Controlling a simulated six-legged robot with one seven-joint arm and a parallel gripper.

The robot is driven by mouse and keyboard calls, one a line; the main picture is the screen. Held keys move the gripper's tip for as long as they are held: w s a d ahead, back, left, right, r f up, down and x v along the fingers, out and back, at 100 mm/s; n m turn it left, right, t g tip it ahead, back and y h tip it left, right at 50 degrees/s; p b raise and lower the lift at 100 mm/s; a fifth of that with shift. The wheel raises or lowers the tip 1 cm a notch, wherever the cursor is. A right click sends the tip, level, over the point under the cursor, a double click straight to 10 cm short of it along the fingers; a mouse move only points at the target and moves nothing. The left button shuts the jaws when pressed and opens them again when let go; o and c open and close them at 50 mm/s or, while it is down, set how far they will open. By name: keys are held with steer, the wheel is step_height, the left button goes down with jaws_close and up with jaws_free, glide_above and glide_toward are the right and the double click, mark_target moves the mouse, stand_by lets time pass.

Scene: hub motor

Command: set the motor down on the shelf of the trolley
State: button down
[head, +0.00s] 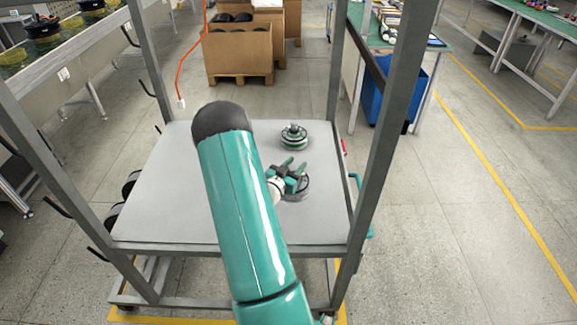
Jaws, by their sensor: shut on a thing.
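The trolley's grey shelf (180,195) spans the middle of the head view inside a grey metal frame. My gripper (291,173), with teal fingers, is over the right part of the shelf. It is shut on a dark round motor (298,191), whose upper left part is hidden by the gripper. The motor is low over the shelf; I cannot tell whether it touches the surface. A second motor (294,138), green and black with a hub on top, sits on the shelf just behind the held one.
Trolley posts (385,130) rise at the right and left. A cardboard box (238,52) on a pallet stands behind. An orange cable (180,70) hangs at the back left. The left half of the shelf is clear, partly hidden by my arm.

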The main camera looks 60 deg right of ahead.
steer(key=d+f, duration=0.3)
steer(key=shift+f, duration=0.1)
steer(key=shift+d+f, duration=0.1)
steer(key=shift+f, duration=1.5)
steer(key=shift+f, duration=0.15)
steer(key=c, duration=0.9)
jaws_free()
steer(key=shift+f, duration=0.1)
steer(key=shift+r, duration=0.2)
steer(key=w+a, duration=0.1)
steer(key=a, duration=1.1)
steer(key=shift+w, duration=0.1)
